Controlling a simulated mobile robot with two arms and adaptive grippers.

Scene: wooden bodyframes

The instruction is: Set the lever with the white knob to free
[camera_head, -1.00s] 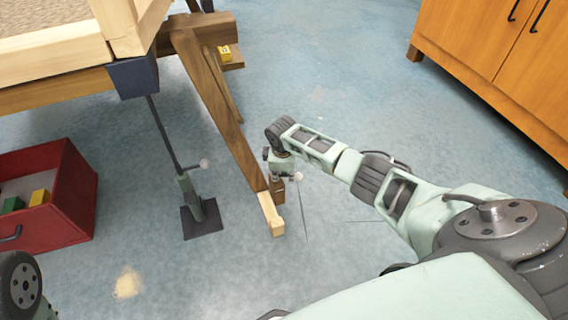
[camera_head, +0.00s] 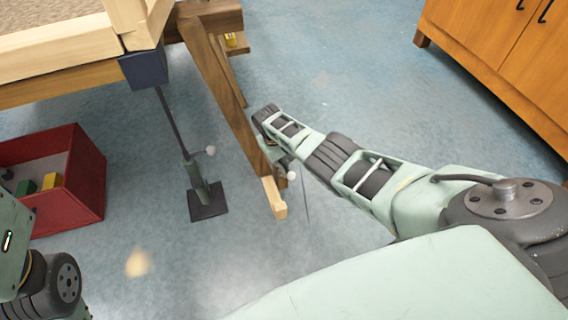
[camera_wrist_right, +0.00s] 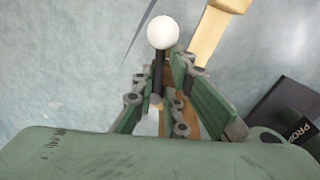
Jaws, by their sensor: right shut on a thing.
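A white knob (camera_wrist_right: 163,32) sits on the end of a short dark lever (camera_wrist_right: 158,72) in the right wrist view. The knob (camera_head: 291,176) also shows in the head view, beside the slanted wooden leg (camera_head: 222,95). My right gripper (camera_wrist_right: 165,66) is shut on the lever just below the knob, its green fingers on either side. In the head view the right gripper (camera_head: 284,158) is partly hidden by its wrist. The far end of the lever is hidden. My left arm shows at the lower left, but its gripper is out of view.
A red box (camera_head: 85,180) and an orange cabinet (camera_head: 500,60) flank open floor.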

